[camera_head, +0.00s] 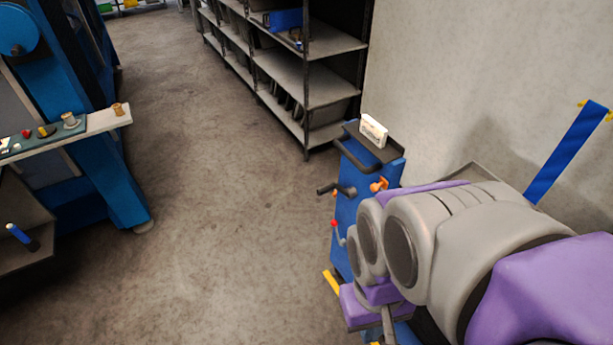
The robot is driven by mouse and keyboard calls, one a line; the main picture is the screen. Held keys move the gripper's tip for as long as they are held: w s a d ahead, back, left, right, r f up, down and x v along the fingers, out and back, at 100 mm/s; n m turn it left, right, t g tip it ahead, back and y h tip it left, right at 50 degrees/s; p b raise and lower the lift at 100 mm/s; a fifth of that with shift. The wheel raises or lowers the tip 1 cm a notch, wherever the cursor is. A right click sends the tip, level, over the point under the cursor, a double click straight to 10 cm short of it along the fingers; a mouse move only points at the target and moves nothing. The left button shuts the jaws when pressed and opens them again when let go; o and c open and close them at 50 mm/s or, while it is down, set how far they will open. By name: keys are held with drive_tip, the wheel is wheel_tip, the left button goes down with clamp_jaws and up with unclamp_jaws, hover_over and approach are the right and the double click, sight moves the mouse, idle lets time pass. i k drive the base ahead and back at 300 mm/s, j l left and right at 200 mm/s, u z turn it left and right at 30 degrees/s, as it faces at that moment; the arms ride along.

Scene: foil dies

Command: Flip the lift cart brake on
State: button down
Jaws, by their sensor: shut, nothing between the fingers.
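The blue lift cart (349,210) stands right of centre, against the pale wall. It has a black handle (349,162) at its top, a dark grip (337,189) and an orange fitting (379,185) on its body, and a lever with a red knob (334,224) lower down. A yellow bar (331,283) shows near the floor. I cannot tell which part is the brake. My grey and purple arm covers much of the cart's right and lower side. My gripper (388,322) is partly hidden at the arm's low end, in front of the cart's lower part, shut and empty.
A white box (374,131) stands on the cart's top. Metal shelving (310,82) stands behind it. A blue machine (110,165) with a ledge of small parts is at left. A blue post (567,152) rises at right. The middle floor (220,200) is clear.

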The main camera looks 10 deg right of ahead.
sight(335, 223)
drive_tip(key=i+j, duration=0.45)
drive_tip(key=i, duration=0.15)
drive_tip(key=i+j+z, duration=0.1)
drive_tip(key=i+j, duration=0.4)
drive_tip(key=i, duration=0.15)
